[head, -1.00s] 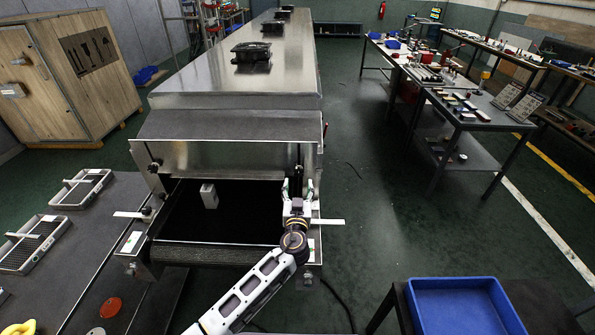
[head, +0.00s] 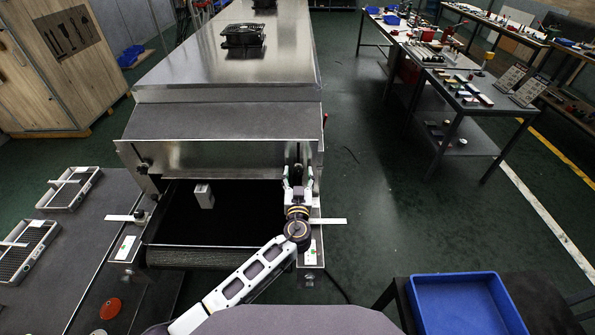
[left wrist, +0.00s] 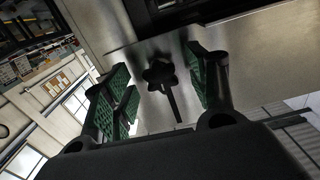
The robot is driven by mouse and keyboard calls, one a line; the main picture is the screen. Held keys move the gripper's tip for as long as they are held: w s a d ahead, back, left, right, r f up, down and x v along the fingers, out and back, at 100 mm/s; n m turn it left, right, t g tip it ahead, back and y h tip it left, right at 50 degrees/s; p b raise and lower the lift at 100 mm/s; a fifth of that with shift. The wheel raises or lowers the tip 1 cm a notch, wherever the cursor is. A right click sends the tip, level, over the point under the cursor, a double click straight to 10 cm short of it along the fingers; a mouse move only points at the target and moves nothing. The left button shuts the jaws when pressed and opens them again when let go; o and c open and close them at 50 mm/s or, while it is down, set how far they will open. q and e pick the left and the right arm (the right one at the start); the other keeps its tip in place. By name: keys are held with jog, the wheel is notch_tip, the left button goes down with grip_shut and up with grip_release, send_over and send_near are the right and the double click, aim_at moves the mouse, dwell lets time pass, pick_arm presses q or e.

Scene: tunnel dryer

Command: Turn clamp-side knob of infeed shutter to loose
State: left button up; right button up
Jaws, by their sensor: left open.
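The infeed shutter (head: 225,155) is a bare metal panel across the mouth of the tunnel dryer. My left gripper (head: 298,178) is at the right end of this panel. In the left wrist view, a black lobed knob (left wrist: 158,74) stands out from the metal plate, with a dark stem or slot below it. The open green-padded fingers are on either side of the knob, with visible gaps; I see no contact. In the head view this knob is hidden by the gripper. A dark knob (head: 143,165) shows at the panel's left end. My right gripper is out of view.
A small pale block (head: 203,196) is in the dark infeed opening. A blue tray (head: 468,304) is at the lower right. A grey table (head: 95,235) with wire racks is at the left. The floor right of the dryer is clear.

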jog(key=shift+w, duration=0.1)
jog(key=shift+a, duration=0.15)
pick_arm(q)
jog(key=shift+c, duration=0.8)
jog(key=c, duration=0.8)
jog(key=shift+c, duration=0.2)
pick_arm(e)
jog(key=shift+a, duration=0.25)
pick_arm(q)
jog(key=shift+m, duration=0.3)
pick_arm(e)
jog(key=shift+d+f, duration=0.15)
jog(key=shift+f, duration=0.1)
